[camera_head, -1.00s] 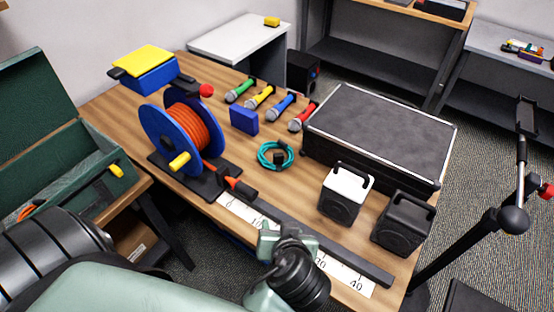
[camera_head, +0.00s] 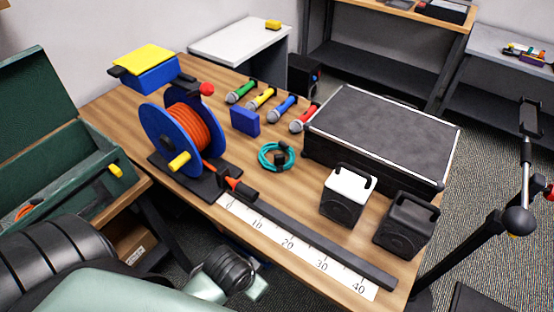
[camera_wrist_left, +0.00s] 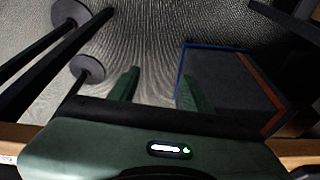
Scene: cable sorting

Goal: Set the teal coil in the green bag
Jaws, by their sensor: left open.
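The teal coil (camera_head: 277,156), a looped cable with a dark block at its right side, lies on the wooden table. The open green bag (camera_head: 97,183), box-like with a raised lid, stands at the left with an orange cable partly visible inside. In the left wrist view, my left gripper (camera_wrist_left: 160,88) has its two green fingers spread with nothing between them. It points at the floor. In the head view my left arm reaches in along the bottom, below the table's front edge and away from the coil; its fingers are not clear there. My right gripper is not in view.
A blue cable reel (camera_head: 160,140) stands left of the coil, between it and the bag. Several microphones lie behind it, a black case (camera_head: 380,130) to its right, two small speakers (camera_head: 346,195) in front right. A ruler strip (camera_head: 290,243) and dark bar line the front edge.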

